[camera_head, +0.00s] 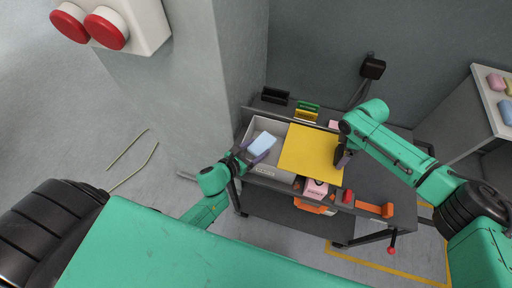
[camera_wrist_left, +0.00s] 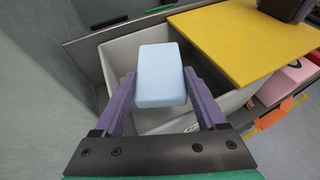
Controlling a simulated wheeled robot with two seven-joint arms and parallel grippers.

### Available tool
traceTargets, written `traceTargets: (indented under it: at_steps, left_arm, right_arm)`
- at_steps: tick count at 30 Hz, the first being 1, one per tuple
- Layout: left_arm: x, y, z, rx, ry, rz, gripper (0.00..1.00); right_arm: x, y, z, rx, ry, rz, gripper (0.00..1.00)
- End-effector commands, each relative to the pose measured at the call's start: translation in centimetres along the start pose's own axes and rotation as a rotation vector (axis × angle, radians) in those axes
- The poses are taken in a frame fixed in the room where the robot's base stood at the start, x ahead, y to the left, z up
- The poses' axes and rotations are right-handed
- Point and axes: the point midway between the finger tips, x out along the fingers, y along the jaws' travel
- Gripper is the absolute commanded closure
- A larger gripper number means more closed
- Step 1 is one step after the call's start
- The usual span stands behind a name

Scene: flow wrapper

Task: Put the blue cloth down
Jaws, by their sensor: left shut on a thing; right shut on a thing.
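The blue cloth (camera_head: 263,142) is a light-blue, block-shaped piece. In the left wrist view the cloth (camera_wrist_left: 161,75) sits between the two purple fingers of my left gripper (camera_wrist_left: 163,88). My left gripper (camera_head: 257,153) is shut on it, above the open grey bin (camera_head: 247,131). The bin (camera_wrist_left: 115,62) surrounds the cloth from this angle; the exact height of the cloth over its floor is hard to tell. My right gripper (camera_head: 342,155) is at the right edge of a flat yellow panel (camera_head: 308,150) and is shut on it. The panel hides part of the bin.
The bin stands on a dark cart (camera_head: 380,185). Green and yellow items (camera_head: 307,112) and a black holder (camera_head: 275,96) stand along its back. A pink item (camera_head: 315,188) and orange parts (camera_head: 375,209) are at the front. A grey pillar (camera_head: 225,75) rises close on the left.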

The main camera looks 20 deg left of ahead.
Motion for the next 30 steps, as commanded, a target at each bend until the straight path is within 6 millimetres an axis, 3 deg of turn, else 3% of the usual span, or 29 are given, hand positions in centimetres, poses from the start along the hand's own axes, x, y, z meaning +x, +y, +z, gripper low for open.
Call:
traceTargets:
  at_steps: [10,11,12,20,24,30]
  left_arm:
    - [0.3,0.0,-0.6,-0.002,-0.001,0.001,0.78]
    - [0.3,0.0,-0.6,-0.002,0.000,0.001,0.15]
    - [0.3,0.0,-0.7,-0.001,0.000,0.001,0.00]
    - [0.2,0.0,-0.6,0.000,0.000,0.000,0.00]
    - [-0.4,0.0,0.6,0.004,0.001,-0.001,0.00]
    - [-6.2,-0.1,0.2,-0.002,0.005,0.000,0.00]
  right_arm:
    - [-0.3,0.3,0.1,0.002,-0.001,0.009,0.77]
    - [-0.3,0.3,0.1,0.002,-0.001,0.009,0.77]
    - [-0.3,0.3,0.1,0.002,-0.001,0.009,0.77]
    - [-0.3,0.3,0.1,0.002,0.000,0.009,0.77]
    - [-0.3,0.3,0.1,0.002,0.000,0.009,0.77]
    - [-0.3,0.3,0.1,0.002,0.000,0.009,0.77]
